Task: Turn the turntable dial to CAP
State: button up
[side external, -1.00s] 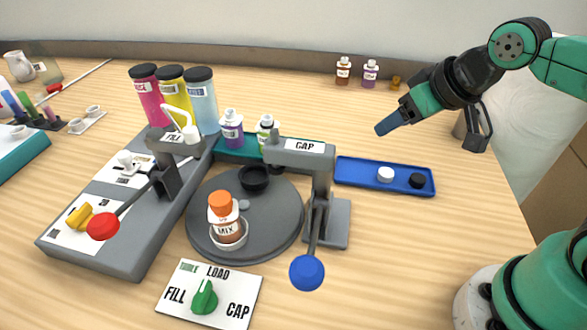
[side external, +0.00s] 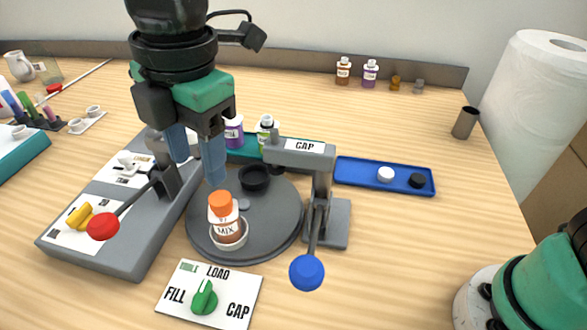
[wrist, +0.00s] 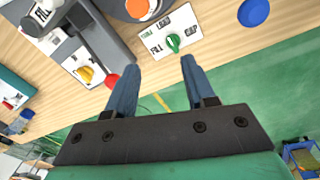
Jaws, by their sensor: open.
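The green turntable dial (side external: 204,298) stands on a white card (side external: 238,305) marked FILL, LOAD and CAP, at the front of the table. Its pointer seems to face LOAD. It also shows in the wrist view (wrist: 173,43), beyond my fingertips. The round grey turntable (side external: 275,232) holds a bottle labelled MIX (side external: 226,225) with an orange cap, and a black empty holder (side external: 255,178). My gripper (side external: 195,170) is open and empty, pointing down above the back left of the turntable, well apart from the dial.
The CAP press (side external: 300,150) with a blue-knobbed lever (side external: 306,272) stands right of the turntable. A red-knobbed lever (side external: 103,226) is at the left. A blue tray (side external: 350,172) holds a white and a black cap. The table right of the card is clear.

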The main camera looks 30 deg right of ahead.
aim_at(200, 293)
jog(key=s+a+f+n, duration=0.2)
jog(key=s+a+n, duration=0.1)
jog(key=a+n, duration=0.15)
jog(key=shift+g+h, duration=0.3)
jog(key=shift+g, duration=0.1)
jog(key=f, duration=1.6)
jog(key=shift+w+a+f, duration=0.25)
jog(key=shift+a+f, duration=0.1)
jog(key=shift+f, duration=0.05)
grip_shut()
